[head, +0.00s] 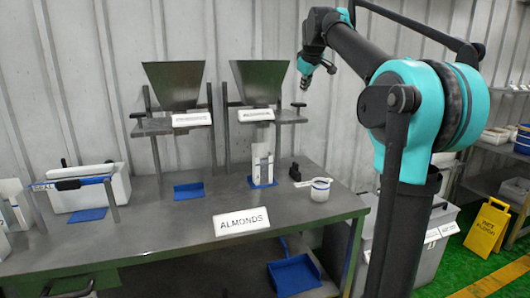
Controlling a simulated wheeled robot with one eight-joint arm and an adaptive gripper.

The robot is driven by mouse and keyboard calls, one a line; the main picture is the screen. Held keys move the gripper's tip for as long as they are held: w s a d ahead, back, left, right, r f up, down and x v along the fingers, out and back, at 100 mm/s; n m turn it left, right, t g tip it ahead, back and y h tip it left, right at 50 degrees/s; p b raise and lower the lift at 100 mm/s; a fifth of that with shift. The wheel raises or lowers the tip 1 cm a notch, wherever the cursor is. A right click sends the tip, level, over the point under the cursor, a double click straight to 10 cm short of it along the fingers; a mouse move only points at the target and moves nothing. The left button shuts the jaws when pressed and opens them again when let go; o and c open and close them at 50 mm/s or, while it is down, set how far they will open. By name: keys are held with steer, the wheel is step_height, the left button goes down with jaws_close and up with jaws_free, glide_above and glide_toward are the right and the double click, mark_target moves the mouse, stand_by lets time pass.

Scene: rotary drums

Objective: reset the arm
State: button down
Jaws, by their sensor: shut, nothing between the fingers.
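My arm rises in the right half of the head view, with black links and teal joints, and bends over to the left at the top. My gripper (305,87) hangs at its end, pointing down, in front of the corrugated wall and right of the right hopper. It is small in the picture; its fingers look shut and empty. It is well above the workbench (160,226) and touches nothing.
Two metal hoppers (175,85) (261,82) stand on the bench. An ALMONDS sign (241,221) is at the front edge. A yellow floor sign (487,228) stands right.

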steer(key=s+d+f+m+g, duration=0.15)
steer(key=s+f, duration=0.35)
steer(key=f, duration=0.5)
steer(key=s+d+f+m, duration=0.1)
steer(key=s+f+m, duration=0.1)
steer(key=s+f, duration=0.55)
steer(key=s+d+f+m+g, duration=0.15)
steer(key=s+f, duration=0.25)
steer(key=f, duration=0.8)
steer(key=s+f+m+g, duration=0.2)
steer(key=s+f+m, duration=0.2)
steer(key=s+f, duration=1.8)
steer(key=shift+s, duration=1.25)
